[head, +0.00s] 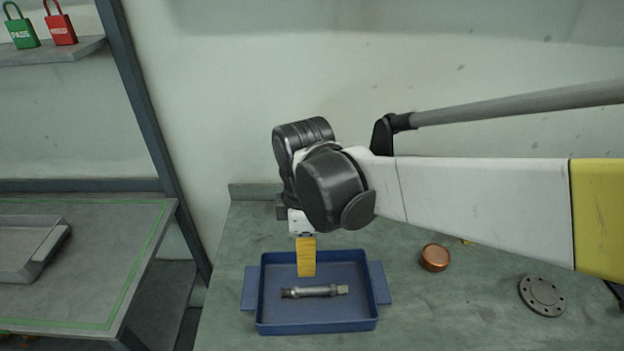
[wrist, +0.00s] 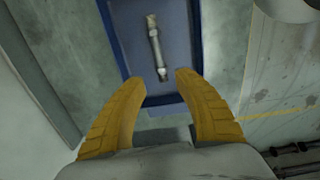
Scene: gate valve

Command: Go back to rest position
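My gripper (head: 306,262) shows in the head view above the back part of a blue tray, one yellow finger pointing down. In the wrist view my gripper (wrist: 162,80) is open, its two yellow fingers apart with nothing between the tips. A grey metal spindle-like rod (head: 314,291) lies in the blue tray (head: 318,327), roughly crosswise. The rod (wrist: 156,48) also shows in the wrist view, ahead of the fingertips and apart from them. The tray (wrist: 119,35) is partly hidden by the fingers there.
A copper-coloured round part (head: 435,257) and a grey flange disc with holes (head: 542,294) lie on the grey bench (head: 420,310). A metal post (head: 150,120) stands left of the bench. A shelf holds a green padlock (head: 21,30) and a red padlock (head: 60,28). A grey tray (head: 30,250) sits on the left table.

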